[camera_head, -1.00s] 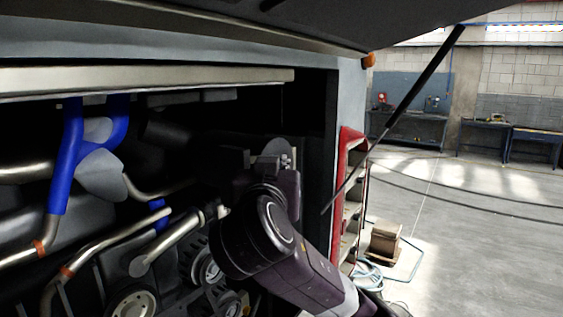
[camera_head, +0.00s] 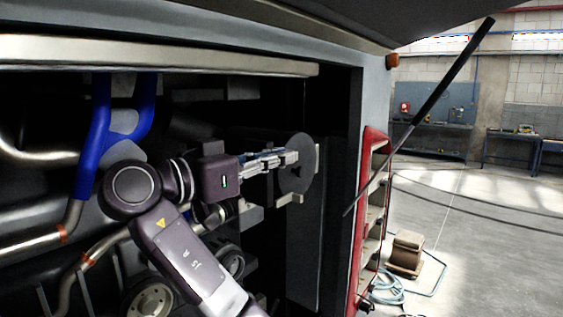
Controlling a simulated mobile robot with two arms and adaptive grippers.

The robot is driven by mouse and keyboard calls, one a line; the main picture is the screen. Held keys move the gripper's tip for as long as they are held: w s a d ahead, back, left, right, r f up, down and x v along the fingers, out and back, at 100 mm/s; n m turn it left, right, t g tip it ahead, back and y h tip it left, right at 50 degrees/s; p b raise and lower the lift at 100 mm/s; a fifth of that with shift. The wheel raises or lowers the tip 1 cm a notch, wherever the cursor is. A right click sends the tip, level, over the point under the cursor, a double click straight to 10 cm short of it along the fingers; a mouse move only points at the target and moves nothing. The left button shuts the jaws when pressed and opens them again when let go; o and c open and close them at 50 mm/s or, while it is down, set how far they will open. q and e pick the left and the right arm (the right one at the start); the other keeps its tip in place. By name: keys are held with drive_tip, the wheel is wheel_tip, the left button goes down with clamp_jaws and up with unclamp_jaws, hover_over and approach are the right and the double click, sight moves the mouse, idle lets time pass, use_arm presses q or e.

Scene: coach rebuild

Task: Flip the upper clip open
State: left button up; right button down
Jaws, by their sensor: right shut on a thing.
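A dark round cover (camera_head: 303,178) stands edge-on inside the open engine bay, right of the middle. My right gripper (camera_head: 290,158) reaches to it from the left, its fingers level with the upper half of the cover. The fingers are shut on the upper clip, which they mostly hide, so how far it is flipped cannot be told. A small pale block, perhaps the lower clip (camera_head: 290,199), sits at the cover's lower left edge. My left gripper is out of view.
Blue hoses (camera_head: 97,140) and metal pipes fill the bay's left side, and pulleys (camera_head: 150,300) sit below. A metal rail (camera_head: 150,55) runs above. A red-framed compartment (camera_head: 370,200) and thin black strut (camera_head: 420,115) stand right. Open floor lies beyond.

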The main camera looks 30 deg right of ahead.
drive_tip(key=shift+f+g, duration=0.15)
drive_tip(key=shift+g, duration=0.15)
drive_tip(key=c, duration=2)
unclamp_jaws()
drive_tip(key=shift+w, duration=0.1)
drive_tip(key=shift+c, duration=0.2)
drive_tip(key=s+a, duration=0.1)
drive_tip(key=a, duration=0.6)
drive_tip(key=shift+s+a, duration=0.15)
drive_tip(key=shift+s, duration=0.1)
